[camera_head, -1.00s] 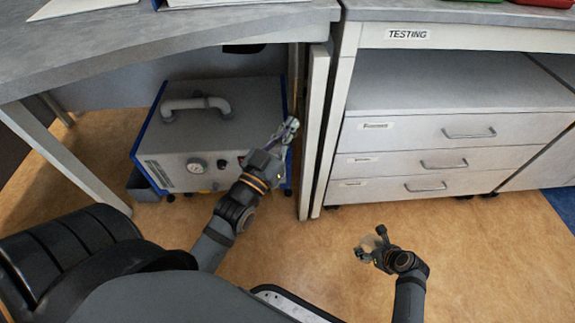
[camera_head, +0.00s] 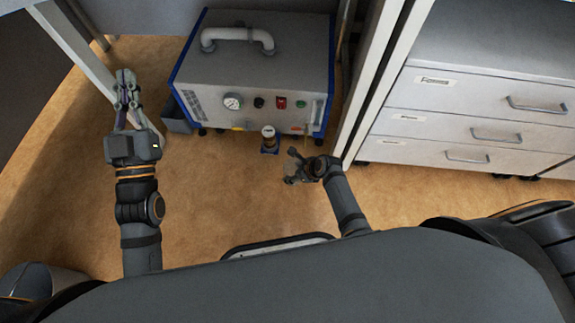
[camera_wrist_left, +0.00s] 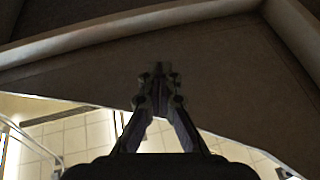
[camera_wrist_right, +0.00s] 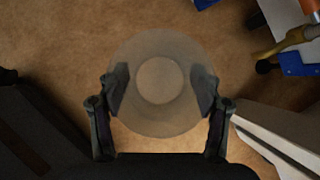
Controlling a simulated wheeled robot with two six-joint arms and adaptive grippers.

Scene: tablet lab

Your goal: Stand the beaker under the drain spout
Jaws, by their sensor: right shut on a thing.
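The clear round beaker (camera_wrist_right: 160,80) is between the fingers of my right gripper (camera_wrist_right: 161,92), seen from above with its circular base showing through. In the head view my right gripper (camera_head: 292,168) is in front of the grey machine, low over the floor; the beaker is hard to make out there. A yellow spout-like fitting (camera_wrist_right: 292,40) shows at the top right of the right wrist view, apart from the beaker. A small yellow part (camera_head: 307,128) shows low on the machine's front right. My left gripper (camera_head: 125,85) is shut and empty, left of the machine.
The grey machine (camera_head: 250,75) has blue edges, a gauge and a handle. A small round-topped part (camera_head: 268,132) stands at its front. A table leg (camera_head: 100,75) is near my left gripper. Drawers (camera_head: 480,100) stand right. The floor (camera_head: 210,200) in front is clear.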

